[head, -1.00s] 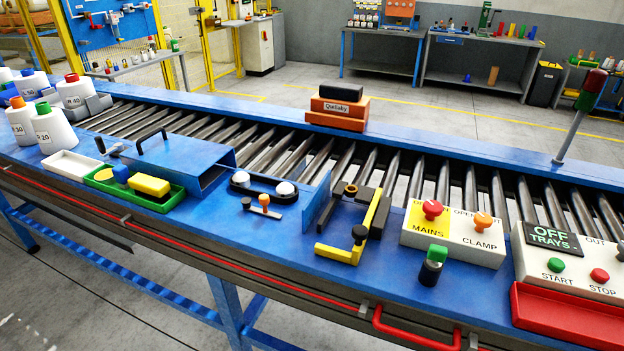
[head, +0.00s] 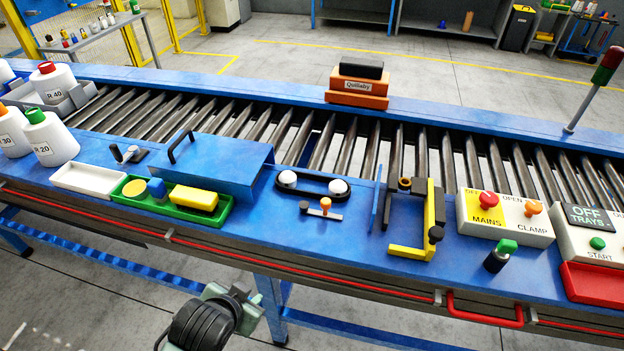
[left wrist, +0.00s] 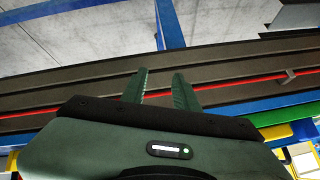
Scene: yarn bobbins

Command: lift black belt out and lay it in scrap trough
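The black belt (head: 313,189) is an oval loop around two white-capped pulleys (head: 287,178) on the blue bench, right of the blue cover. I cannot tell for sure which container is the scrap trough; an empty white tray (head: 91,180) lies at the left and an empty red tray (head: 597,281) at the right. My left gripper (left wrist: 161,85) shows two green fingers apart, with nothing between them, by the bench's front edge. In the head view, my left arm shows at the bottom, below the bench edge. My right gripper is in neither view.
A blue cover with a handle (head: 215,160) stands left of the belt. A green tray (head: 170,214) holds a yellow block. A small orange-knobbed lever (head: 325,204) sits before the belt. A yellow bracket (head: 412,252) and control boxes (head: 505,220) lie right. Red rail (head: 330,277) runs along the front.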

